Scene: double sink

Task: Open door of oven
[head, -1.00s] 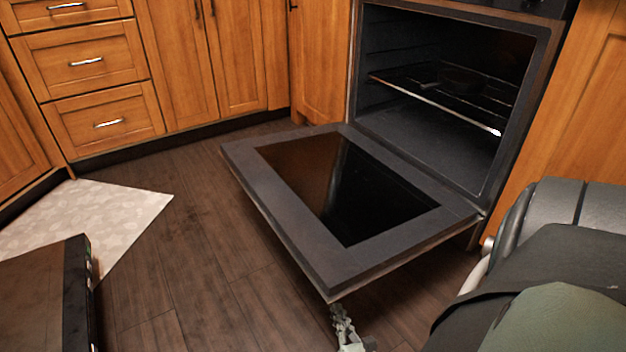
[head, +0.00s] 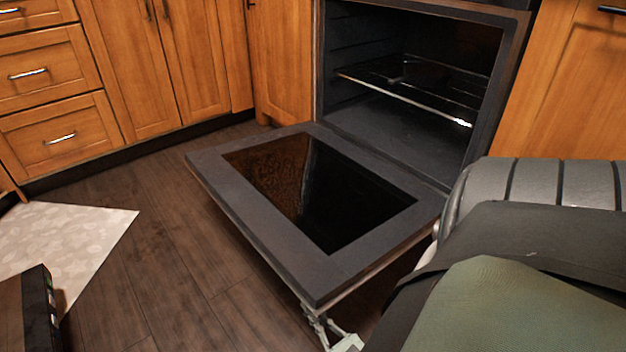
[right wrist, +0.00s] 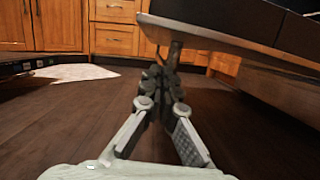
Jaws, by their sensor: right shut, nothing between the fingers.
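The oven door (head: 262,248) is swung down to about level, its dark glass facing up, in the head view. The oven cavity (head: 410,100) behind it is open, with a wire rack (head: 405,97) inside. My right gripper (head: 318,322) is under the front edge of the door, partly hidden by it. In the right wrist view my right gripper (right wrist: 160,82) is shut and empty, with its fingers below the door (right wrist: 230,42). A metal handle post (right wrist: 175,55) shows just beyond the fingertips; I cannot tell whether they touch. My left gripper is not in view.
Wooden cabinets and drawers (head: 60,135) line the back and left. A light patterned mat (head: 85,240) lies on the dark wood floor (head: 175,225). My right arm fills the lower right of the head view.

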